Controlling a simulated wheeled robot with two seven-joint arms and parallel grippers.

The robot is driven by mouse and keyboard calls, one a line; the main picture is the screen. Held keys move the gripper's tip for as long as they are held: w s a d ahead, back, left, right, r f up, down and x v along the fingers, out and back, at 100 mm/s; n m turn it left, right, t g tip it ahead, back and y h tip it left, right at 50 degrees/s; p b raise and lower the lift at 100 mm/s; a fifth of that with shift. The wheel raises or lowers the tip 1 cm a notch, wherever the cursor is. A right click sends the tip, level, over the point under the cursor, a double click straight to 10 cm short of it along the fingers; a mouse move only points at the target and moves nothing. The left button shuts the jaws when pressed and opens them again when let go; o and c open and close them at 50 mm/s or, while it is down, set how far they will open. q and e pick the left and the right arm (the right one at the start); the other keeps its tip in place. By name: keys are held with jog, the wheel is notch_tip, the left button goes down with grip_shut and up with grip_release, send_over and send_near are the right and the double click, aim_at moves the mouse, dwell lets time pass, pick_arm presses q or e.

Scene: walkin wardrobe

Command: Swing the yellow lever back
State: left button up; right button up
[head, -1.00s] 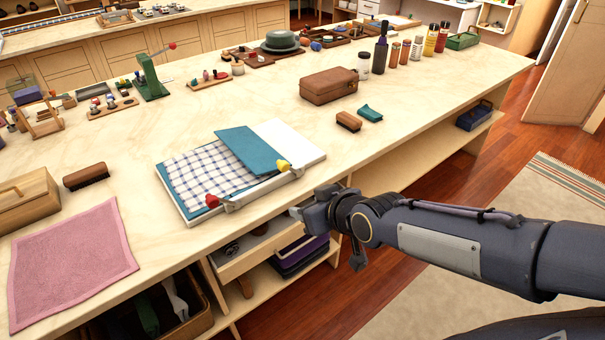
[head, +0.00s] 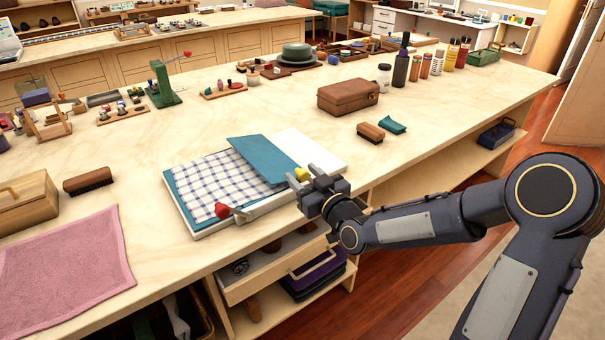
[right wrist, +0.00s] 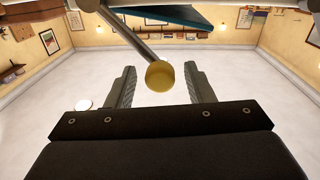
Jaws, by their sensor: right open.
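The yellow lever (head: 302,174) has a round yellow knob at the front right of a white folding board (head: 193,236) on the counter. A red-knobbed lever (head: 222,210) sits at the board's front left. Blue-checked cloth (head: 215,183) and a teal panel (head: 256,158) lie on the board. My right gripper (head: 306,180) is at the yellow knob, at the board's front edge. In the right wrist view the yellow knob (right wrist: 160,76) on its thin grey rod sits between the two open fingers (right wrist: 162,88), with gaps on both sides. My left gripper is not in view.
An open drawer (head: 285,265) with a handle juts out below the counter, under my right arm. A pink cloth (head: 65,265), a brush (head: 88,180) and a wooden box (head: 25,203) lie to the left. A brown case (head: 347,96) and a small brush (head: 370,132) stand behind right.

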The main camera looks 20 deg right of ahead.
jog(key=shift+w+a, duration=0.2)
jog(key=shift+w, duration=0.4)
grip_shut()
